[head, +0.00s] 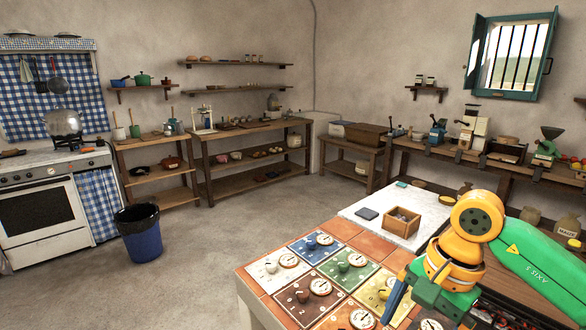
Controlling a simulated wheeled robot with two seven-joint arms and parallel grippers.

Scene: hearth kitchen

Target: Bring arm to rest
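My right arm (470,222), with orange joints and a green link, comes in from the right edge and bends down over the right part of the tiled counter (246,272). My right gripper (394,302) points down over the counter's panels, with a blue finger-like part showing. I cannot tell whether its fingers are open or shut, or whether it touches anything. My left arm and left gripper are not in view.
Coloured panels with dials and knobs (344,263) lie on the counter beneath my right gripper. A wooden box (402,222) and a small dark block (367,214) sit on a pale slab behind them. A blue bin (140,240) stands on the open floor at left.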

